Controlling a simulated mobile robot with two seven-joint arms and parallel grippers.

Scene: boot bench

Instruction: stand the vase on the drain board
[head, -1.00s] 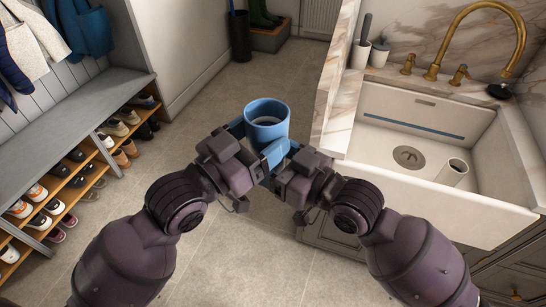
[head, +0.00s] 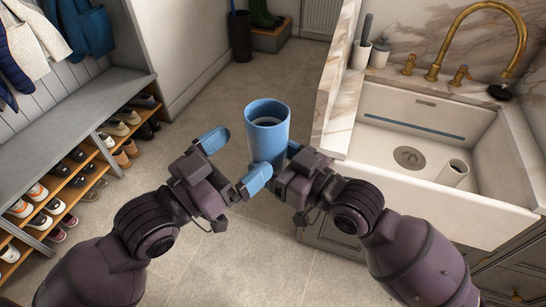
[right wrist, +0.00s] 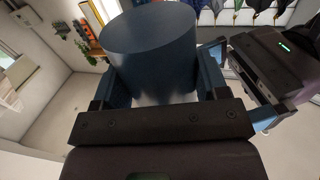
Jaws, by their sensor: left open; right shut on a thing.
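The vase is a blue, open-topped cylinder (head: 267,135), upright in the air over the floor in the head view. It also fills the upper middle of the right wrist view (right wrist: 150,50). My right gripper (head: 277,163) is shut on it, with fingers on either side of the vase. My left gripper (head: 235,160) is open, just left of the vase, one blue finger near its lower side; whether that finger touches it I cannot tell. No separate drain board can be told apart; a pale marble top (head: 340,115) lies left of the sink.
A white sink (head: 440,196) with a brass tap (head: 518,60) is at right, with a pale cylinder (head: 453,173) inside. A white pot (head: 361,54) with a dark handle stands at the marble's far end. A shoe bench (head: 70,125) is at left. The floor between is clear.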

